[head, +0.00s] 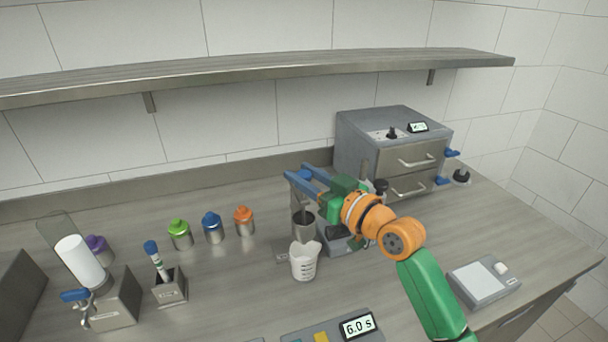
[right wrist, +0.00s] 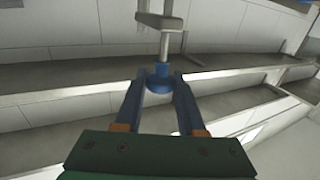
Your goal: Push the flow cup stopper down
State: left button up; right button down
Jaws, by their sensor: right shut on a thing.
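My right gripper (head: 297,174) reaches in above the filler stand, its blue fingers pointing left. In the right wrist view its fingers (right wrist: 158,84) are shut on a blue knob (right wrist: 160,76), which I take to be the stopper's. A grey metal rod (right wrist: 165,45) runs from the knob to a grey bracket (right wrist: 158,21). In the head view the grey metal flow cup (head: 303,229) is below the fingers, just above a white measuring beaker (head: 304,263). The stopper's lower end is hard to make out. My left gripper is not in view.
Behind is a grey oven-like box (head: 372,134). Lidded jars in green (head: 179,234), blue (head: 213,228) and orange (head: 244,222) stand left. A timer (head: 358,325) reading 6.0 s is in front. A scale (head: 483,284) is at right. An overhead shelf (head: 250,73) spans the wall.

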notch_tip(320, 180, down, 3)
jog(key=b, duration=0.2)
jog(key=shift+f+b, duration=0.15)
jog(key=shift+b, duration=0.25)
jog(key=c, duration=0.5)
grip_release()
jog(key=shift+w+a, duration=0.1)
